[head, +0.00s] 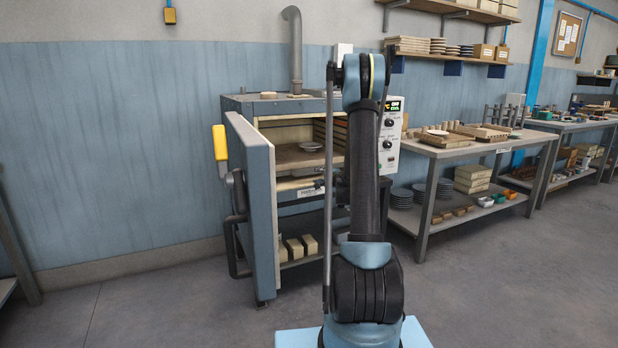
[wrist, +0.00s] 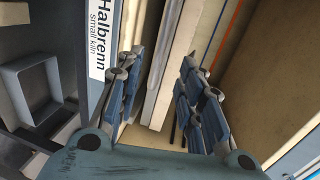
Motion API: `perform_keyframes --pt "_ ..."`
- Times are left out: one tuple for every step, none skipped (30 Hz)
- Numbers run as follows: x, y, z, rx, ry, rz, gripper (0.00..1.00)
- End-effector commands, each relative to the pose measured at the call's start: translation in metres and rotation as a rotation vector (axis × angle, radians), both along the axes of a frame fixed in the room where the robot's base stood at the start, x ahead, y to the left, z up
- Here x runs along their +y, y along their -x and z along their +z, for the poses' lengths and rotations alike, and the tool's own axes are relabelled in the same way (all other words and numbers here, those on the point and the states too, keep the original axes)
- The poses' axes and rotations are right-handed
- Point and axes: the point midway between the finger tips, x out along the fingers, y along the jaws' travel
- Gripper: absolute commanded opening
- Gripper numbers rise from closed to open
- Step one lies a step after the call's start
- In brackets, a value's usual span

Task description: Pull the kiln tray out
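The kiln (head: 285,104) stands at the wall with its front open. Inside, a pale tray (head: 290,160) bears a small grey plate (head: 310,146). My gripper (wrist: 160,66) shows in the wrist view with two blue-grey fingers apart, one either side of a pale cream edge (wrist: 156,95). I cannot tell whether this edge belongs to the tray or the kiln's sill, or whether the fingers touch it. No grip shows. The "Halbrenn small kiln" label (wrist: 101,40) is left of the fingers. In the head view my arm hides part of the kiln mouth and most of the gripper.
The thick kiln door (head: 258,205) is swung open towards me, left of the opening. A control box (head: 390,135) is on the kiln's right. Pale blocks (head: 295,248) lie on its lower shelf. A workbench (head: 450,148) stands at right. Floor left of the door is clear.

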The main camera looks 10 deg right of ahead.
Motion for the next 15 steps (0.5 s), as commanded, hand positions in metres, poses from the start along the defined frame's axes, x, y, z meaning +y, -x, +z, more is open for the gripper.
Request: perform_keyframes --pt "0.004 -0.009 -0.002 0.0 0.0 0.002 0.35" --pt "0.005 -0.014 -0.003 0.0 0.0 0.002 0.35" --pt "0.007 -0.021 -0.005 0.001 0.0 0.002 0.35" --pt "0.009 -0.026 -0.006 0.001 0.0 0.002 0.35" --pt "0.011 -0.031 -0.007 0.001 0.001 0.002 0.35" --pt "0.013 -0.037 -0.008 0.001 0.001 0.002 0.35" --pt "0.015 -0.042 -0.009 0.0 0.001 0.002 0.35" --pt "0.016 -0.047 -0.01 0.0 0.001 0.002 0.35" --pt "0.018 -0.054 -0.012 0.0 0.001 0.002 0.35" --pt "0.02 -0.059 -0.013 0.0 0.001 0.002 0.35" --pt "0.021 -0.063 -0.014 0.001 0.0 0.002 0.35" --pt "0.023 -0.07 -0.015 0.001 0.0 0.002 0.35" --pt "0.025 -0.074 -0.016 0.001 0.0 0.002 0.35" --pt "0.026 -0.079 -0.017 0.001 0.001 0.002 0.35" --pt "0.028 -0.084 -0.019 0.001 0.001 0.002 0.35"
